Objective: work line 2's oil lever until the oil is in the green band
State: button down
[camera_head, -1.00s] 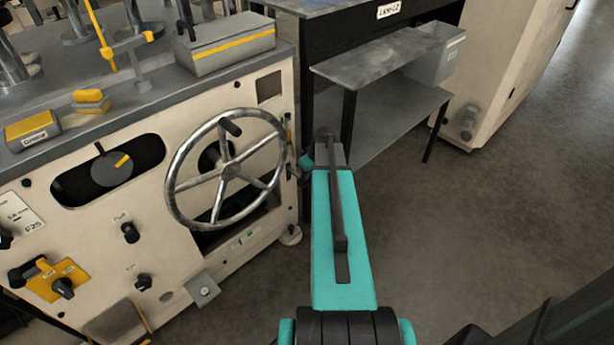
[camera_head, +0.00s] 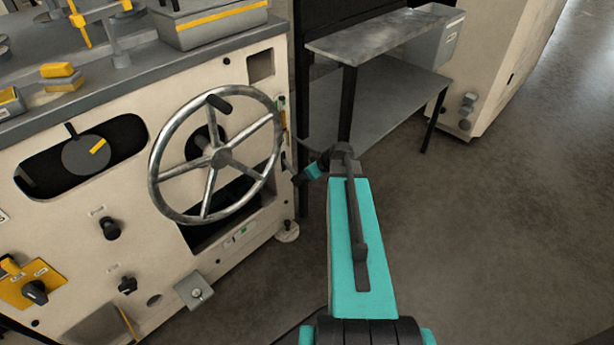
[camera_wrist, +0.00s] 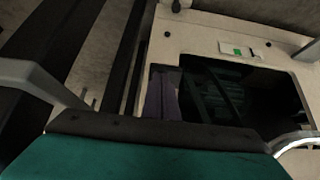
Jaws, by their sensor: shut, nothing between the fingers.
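The cream machine (camera_head: 250,215) with a large spoked handwheel (camera_head: 222,157) stands at the left in the head view. A small narrow strip with coloured marks (camera_head: 282,108) is on its right edge, too small to read. A short thin dark part (camera_head: 287,163) sticks out below it; I cannot tell whether it is the oil lever. My gripper (camera_head: 299,179) is shut and empty beside the machine's right edge, right of the handwheel. In the wrist view, its teal housing fills the bottom, and a grey bar (camera_wrist: 38,80) crosses the left; I cannot tell what it is.
A grey two-level side table (camera_head: 375,35) stands behind my arm. A pale cabinet (camera_head: 500,70) is further right. The floor (camera_head: 480,230) at the right is clear. The wrist view shows the machine's dark opening (camera_wrist: 245,90) and a green-marked label (camera_wrist: 238,49).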

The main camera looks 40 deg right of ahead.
jog(key=shift+w+a+f+b, duration=0.15)
jog(key=shift+f+b, duration=0.1)
jog(key=shift+f, duration=0.15)
jog(key=shift+w+a+f+b, duration=0.1)
jog(key=shift+f+b, duration=0.1)
jog(key=shift+f, duration=0.2)
jog(key=shift+a, duration=0.15)
jog(key=p+v, duration=0.7)
jog(key=v, duration=0.7)
jog(key=shift+s+d+f, duration=0.4)
jog(key=shift+s+p, duration=0.15)
jog(key=shift+p, duration=0.25)
dwell(0.7)
